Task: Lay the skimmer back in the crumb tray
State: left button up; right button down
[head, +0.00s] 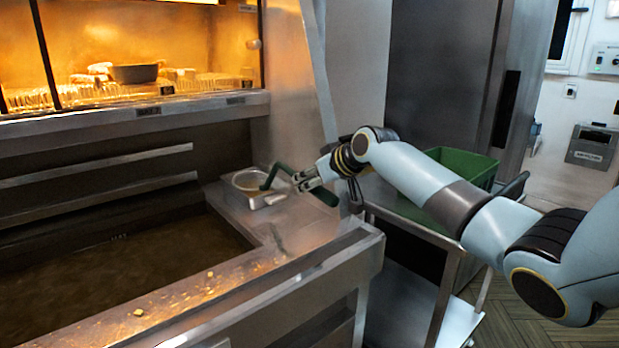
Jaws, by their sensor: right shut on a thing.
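The skimmer has a round, pale metal bowl (249,181) and a bent green handle (281,169). My right gripper (301,182) is shut on the green handle, and part of the handle shows on the near side of the fingers. The bowl is at the crumb tray (266,203), a small metal tray on the steel ledge at the fryer's right rear. I cannot tell whether the bowl rests in the tray or hangs just above it. My left gripper is not in view.
The fryer vat (110,270) with dark oil lies open left of the ledge. Crumbs lie on its front rim (200,292). A lit warming cabinet (150,60) stands behind. A cart (420,228) with a green bin (462,165) stands at the right, under my right arm.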

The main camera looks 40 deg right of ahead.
jog(key=shift+f, duration=0.35)
jog(key=c, duration=0.8)
grip_release()
jog(key=shift+c, duration=0.2)
jog(key=shift+r+p, duration=2.75)
jog(key=shift+r, duration=0.3)
